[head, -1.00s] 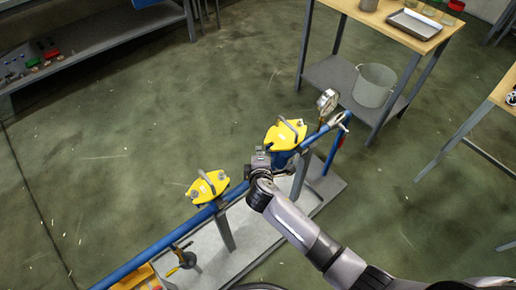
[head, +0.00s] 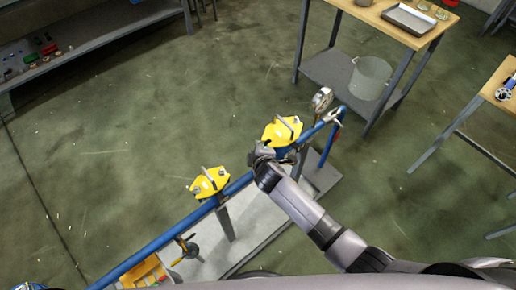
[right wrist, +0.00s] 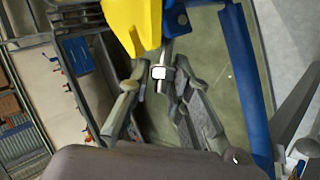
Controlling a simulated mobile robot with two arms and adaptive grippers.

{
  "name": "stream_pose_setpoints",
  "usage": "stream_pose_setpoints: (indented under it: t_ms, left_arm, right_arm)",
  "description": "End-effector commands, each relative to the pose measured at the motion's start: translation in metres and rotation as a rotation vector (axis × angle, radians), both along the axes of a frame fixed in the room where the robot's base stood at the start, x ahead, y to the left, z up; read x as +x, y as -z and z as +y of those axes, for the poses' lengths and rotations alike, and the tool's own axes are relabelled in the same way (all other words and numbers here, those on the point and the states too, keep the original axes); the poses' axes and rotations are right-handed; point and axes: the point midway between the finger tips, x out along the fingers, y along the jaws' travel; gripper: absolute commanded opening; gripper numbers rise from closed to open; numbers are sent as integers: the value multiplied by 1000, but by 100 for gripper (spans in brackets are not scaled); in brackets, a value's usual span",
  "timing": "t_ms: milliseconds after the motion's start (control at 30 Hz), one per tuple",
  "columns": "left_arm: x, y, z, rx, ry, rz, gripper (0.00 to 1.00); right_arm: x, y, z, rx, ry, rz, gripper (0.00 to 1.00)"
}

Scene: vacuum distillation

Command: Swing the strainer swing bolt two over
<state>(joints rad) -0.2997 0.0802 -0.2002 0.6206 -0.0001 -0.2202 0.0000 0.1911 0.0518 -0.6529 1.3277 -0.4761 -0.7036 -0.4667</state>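Two strainers with yellow covers sit on a blue pipe: a nearer one (head: 209,183) and a farther one (head: 282,131). My right gripper (head: 262,154) is at the near left side of the farther strainer, below its cover. In the right wrist view the yellow cover (right wrist: 133,22) is at the top. A metal swing bolt with a nut (right wrist: 160,73) hangs beside it. My right gripper's fingers (right wrist: 157,84) are apart, with the bolt at the gap between their tips; contact cannot be told. My left gripper is not in view.
The blue pipe (head: 160,241) runs across a grey base plate (head: 200,264). A pressure gauge (head: 322,98) stands beyond the farther strainer. A bench with a bucket (head: 370,78) on its lower shelf is at upper right. Floor to the left is clear.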

Motion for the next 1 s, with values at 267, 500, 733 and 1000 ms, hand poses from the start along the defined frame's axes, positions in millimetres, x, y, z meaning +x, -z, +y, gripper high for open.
stream_pose_setpoints:
  t_ms: [267,500,733,1000]
  left_arm:
    - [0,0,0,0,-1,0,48]
    - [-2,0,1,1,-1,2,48]
    - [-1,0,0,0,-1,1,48]
    - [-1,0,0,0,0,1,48]
  right_arm:
    - [0,0,0,0,0,0,28]
    - [-5,-3,-1,0,0,0,28]
    - [-30,-22,-4,1,0,1,28]
    - [-70,-53,-8,1,-2,0,28]
